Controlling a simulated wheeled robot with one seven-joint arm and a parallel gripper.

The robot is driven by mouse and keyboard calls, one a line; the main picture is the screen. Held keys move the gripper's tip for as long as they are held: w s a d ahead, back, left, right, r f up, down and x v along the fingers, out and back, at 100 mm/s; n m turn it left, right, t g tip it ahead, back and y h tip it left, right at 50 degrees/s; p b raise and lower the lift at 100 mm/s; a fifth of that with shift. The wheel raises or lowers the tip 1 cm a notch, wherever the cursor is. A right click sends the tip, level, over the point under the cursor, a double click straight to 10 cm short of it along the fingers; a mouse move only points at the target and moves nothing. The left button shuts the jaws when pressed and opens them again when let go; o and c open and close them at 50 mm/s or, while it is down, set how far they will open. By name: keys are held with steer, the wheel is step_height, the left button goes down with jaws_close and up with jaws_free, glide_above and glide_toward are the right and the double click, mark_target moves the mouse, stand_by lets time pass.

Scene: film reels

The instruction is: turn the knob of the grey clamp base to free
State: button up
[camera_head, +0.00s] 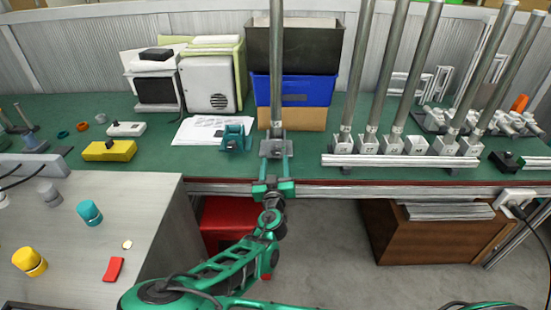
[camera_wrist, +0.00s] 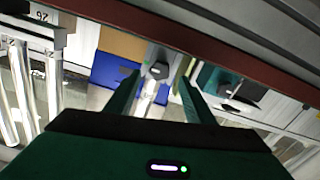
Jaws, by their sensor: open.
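The grey clamp base (camera_head: 273,148) stands near the front edge of the green table, with a tall metal pole (camera_head: 277,70) rising from it. In the wrist view the clamp base (camera_wrist: 156,56) appears beyond my fingers, with a small pale, rounded part at its front that may be the knob (camera_wrist: 157,71). My gripper (camera_head: 276,160) is at the table's front edge, its two green fingers open and pointing at the base. In the wrist view my gripper (camera_wrist: 158,82) has the possible knob framed between its fingertips. I cannot tell contact or the knob's setting.
A teal clamp (camera_head: 234,138) sits just left of the base on papers. A white rail (camera_head: 400,161) with several poles in numbered bases stands to the right. Blue and black bins (camera_head: 305,90) are behind. The table's red-brown front edge (camera_head: 330,183) runs below.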

mark_target(276, 153)
steer(key=shift+w, duration=2.05)
steer(key=c, duration=1.1)
